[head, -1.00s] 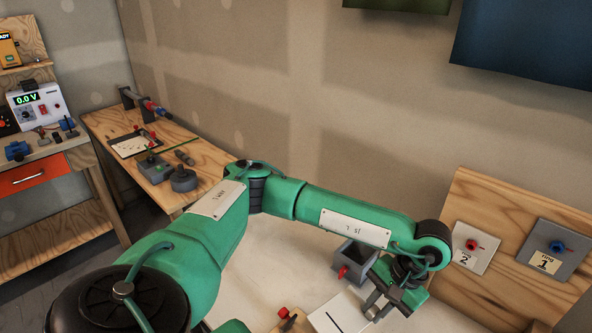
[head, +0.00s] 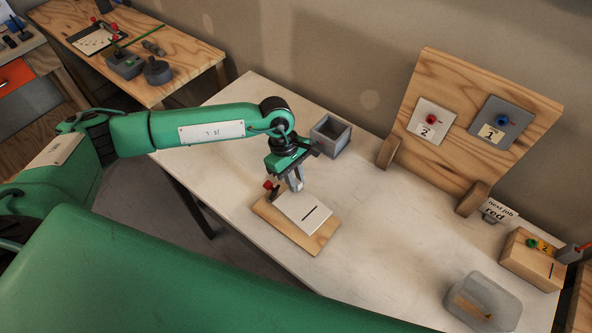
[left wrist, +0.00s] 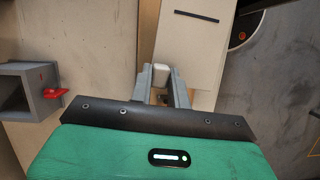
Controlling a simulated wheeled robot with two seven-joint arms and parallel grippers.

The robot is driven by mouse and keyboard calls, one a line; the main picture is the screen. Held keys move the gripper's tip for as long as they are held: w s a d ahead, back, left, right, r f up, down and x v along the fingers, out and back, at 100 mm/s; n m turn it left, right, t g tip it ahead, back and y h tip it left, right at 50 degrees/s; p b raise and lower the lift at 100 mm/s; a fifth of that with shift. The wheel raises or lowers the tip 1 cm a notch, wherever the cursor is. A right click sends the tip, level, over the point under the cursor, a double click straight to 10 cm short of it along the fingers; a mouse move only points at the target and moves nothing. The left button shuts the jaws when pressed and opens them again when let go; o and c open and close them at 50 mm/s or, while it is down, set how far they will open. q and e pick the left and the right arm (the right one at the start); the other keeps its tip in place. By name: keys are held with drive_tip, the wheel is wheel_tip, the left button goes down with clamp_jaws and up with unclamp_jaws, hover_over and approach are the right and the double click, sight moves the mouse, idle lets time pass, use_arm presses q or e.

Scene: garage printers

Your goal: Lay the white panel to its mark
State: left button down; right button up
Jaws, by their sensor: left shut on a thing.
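The white panel (head: 303,214) with a black line lies on or just above a wooden board (head: 325,234) on the table. I cannot tell if it is touching the board. It also shows in the left wrist view (left wrist: 188,45). My left gripper (head: 296,185) is at the panel's far end, pointing down. Its fingers are shut on a pale block (left wrist: 161,75) at that end, which seems to be the panel's grip. A red knob (head: 268,185) on a dark base stands at the board's left corner. My right gripper is not in view.
A grey open box (head: 331,136) stands behind my left gripper. An upright wooden board (head: 463,130) with plates marked 2 and 1 stands at the back right. A clear bin (head: 482,303) and a wooden block (head: 532,260) are at the right. The table's middle is clear.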

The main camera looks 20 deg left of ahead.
sight(298, 195)
use_arm(q)
drive_tip(key=shift+w+d+f+n+t, duration=0.2)
drive_tip(key=shift+w+n+t, duration=0.1)
drive_tip(key=shift+n, duration=0.2)
drive_tip(key=shift+f+b, duration=0.1)
drive_tip(key=shift+b, duration=0.45)
wheel_tip(298, 195, down, 4)
drive_tip(key=b, duration=0.4)
wheel_tip(298, 195, down, 4)
drive_tip(key=b, duration=0.4)
drive_tip(key=shift+r, duration=0.2)
drive_tip(key=shift+f+b, duration=0.1)
drive_tip(key=shift+b, duration=0.2)
drive_tip(key=shift+f+b, duration=0.2)
drive_tip(key=shift+b, duration=0.25)
